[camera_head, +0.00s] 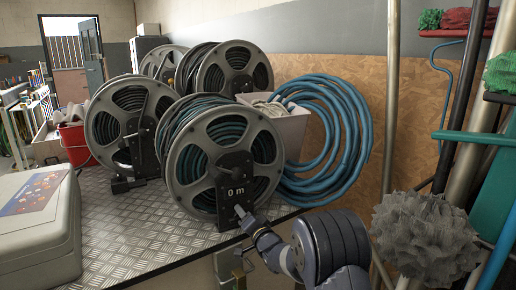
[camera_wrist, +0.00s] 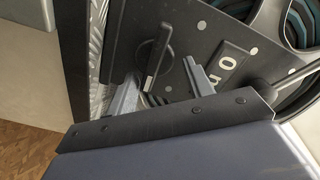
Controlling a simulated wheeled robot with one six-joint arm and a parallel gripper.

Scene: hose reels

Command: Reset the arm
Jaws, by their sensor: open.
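My gripper (camera_head: 243,214) is low in front of the black centre plate (camera_head: 235,183) of the nearest hose reel (camera_head: 188,166). The plate bears a "0 m" display. In the wrist view my gripper (camera_wrist: 160,86) is open, with its two grey fingers apart. A dark lever on a round base (camera_wrist: 157,54) shows on the plate beyond and between the fingers. I cannot tell whether the fingers touch the plate. Nothing is seen held. My arm comes up from the bottom right of the head view.
Several more reels (camera_head: 130,120) stand behind on the metal bench (camera_head: 130,245). A blue hose coil (camera_head: 355,130) hangs at the right. A grey case (camera_head: 38,225) sits at the left. Poles (camera_head: 392,90) and a grey shaggy bundle (camera_head: 425,238) stand right of my arm.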

